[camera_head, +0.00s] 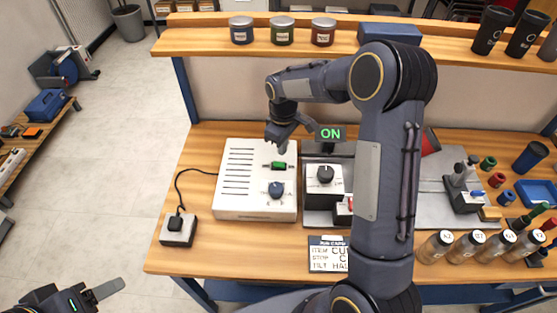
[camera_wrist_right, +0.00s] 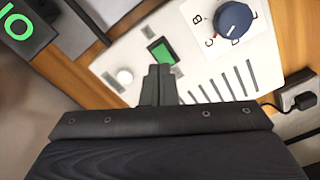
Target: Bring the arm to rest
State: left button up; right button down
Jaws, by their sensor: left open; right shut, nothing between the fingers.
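My right arm reaches over the workbench, and its gripper (camera_head: 277,146) points down above the white control box (camera_head: 232,203). In the right wrist view the shut, empty fingers (camera_wrist_right: 158,85) show in front of the box, close to a lit green switch (camera_wrist_right: 160,50). The green switch also shows in the head view (camera_head: 279,166). A blue knob (camera_head: 276,189) sits on the box, with letters around it in the right wrist view (camera_wrist_right: 233,19). A sign (camera_head: 330,133) reads ON in green. My left gripper (camera_head: 100,292) is open at the lower left, away from the bench.
A black-and-white unit with a black knob (camera_head: 325,175) stands right of the box. A job card (camera_head: 327,254) lies at the front edge. Bottles (camera_head: 435,247) line the right front. Tins stand on the shelf (camera_head: 190,41).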

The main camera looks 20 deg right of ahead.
jog(key=shift+r, duration=0.4)
jog(key=s+r+m+t+y, duration=0.2)
jog(key=s+r+m+t, duration=0.15)
jog(key=s+r, duration=1.05)
jog(key=s+a+m+t+y, duration=0.1)
jog(key=s+a+m, duration=0.1)
jog(key=s, duration=0.5)
jog(key=s+a+f+m+t, duration=0.1)
jog(key=s+a+m, duration=0.1)
jog(key=s, duration=0.5)
jog(key=shift+s+a+f+m+y, duration=0.15)
jog(key=shift+s+a+m+y, duration=0.1)
jog(key=shift+s+m+y, duration=0.15)
